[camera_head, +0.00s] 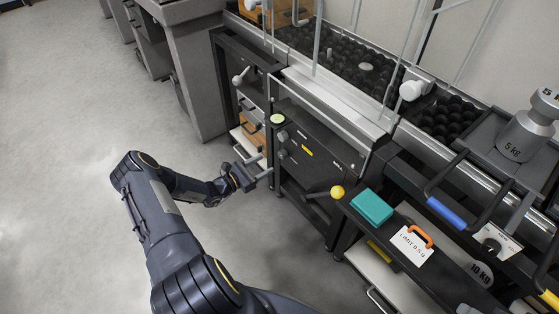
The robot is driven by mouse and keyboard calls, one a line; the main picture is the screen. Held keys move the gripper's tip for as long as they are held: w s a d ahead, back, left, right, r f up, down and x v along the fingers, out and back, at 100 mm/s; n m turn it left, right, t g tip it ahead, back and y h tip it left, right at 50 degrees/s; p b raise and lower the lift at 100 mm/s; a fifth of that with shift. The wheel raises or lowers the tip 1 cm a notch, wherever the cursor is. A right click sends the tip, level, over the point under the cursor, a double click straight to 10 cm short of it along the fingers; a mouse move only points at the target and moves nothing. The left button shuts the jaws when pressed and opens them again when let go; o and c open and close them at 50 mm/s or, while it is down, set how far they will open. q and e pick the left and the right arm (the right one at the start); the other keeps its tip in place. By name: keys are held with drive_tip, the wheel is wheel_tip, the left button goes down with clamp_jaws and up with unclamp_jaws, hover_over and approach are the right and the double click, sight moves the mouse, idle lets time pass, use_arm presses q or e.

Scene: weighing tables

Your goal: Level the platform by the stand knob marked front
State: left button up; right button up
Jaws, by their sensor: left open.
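My left gripper (254,166) is open and empty. It is beside the left end of a dark stand (312,172), low in front of it. Two small grey knobs, an upper one (283,135) and a lower one (283,153), sit on the stand's face near its left edge, above and to the right of the gripper and apart from it. Their markings are too small to read, so I cannot tell which is marked front. A pale green disc (277,119), perhaps a bubble level, is at the stand's upper left corner. My right gripper is out of view.
A lever with a yellow ball (337,191) juts from the stand's lower right. A teal box (372,208) and a white card with an orange handle (411,246) lie on a dark shelf. A 5 kg weight (523,138) stands far right. The floor at left is clear.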

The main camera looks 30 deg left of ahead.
sight(280, 156)
use_arm(q)
drive_tip(key=shift+n+y, duration=0.3)
drive_tip(key=x, duration=0.2)
drive_tip(key=b+x, duration=0.1)
drive_tip(key=x, duration=0.1)
drive_tip(key=f+b+x, duration=0.1)
drive_tip(key=x, duration=0.1)
drive_tip(key=shift+w+a, duration=0.1)
drive_tip(key=shift+w+d+r, duration=0.15)
drive_tip(key=shift+w+d, duration=0.1)
drive_tip(key=shift+w, duration=0.4)
drive_tip(key=c, duration=1)
drive_tip(key=shift+m+p, duration=0.45)
drive_tip(key=shift+m, duration=2.55)
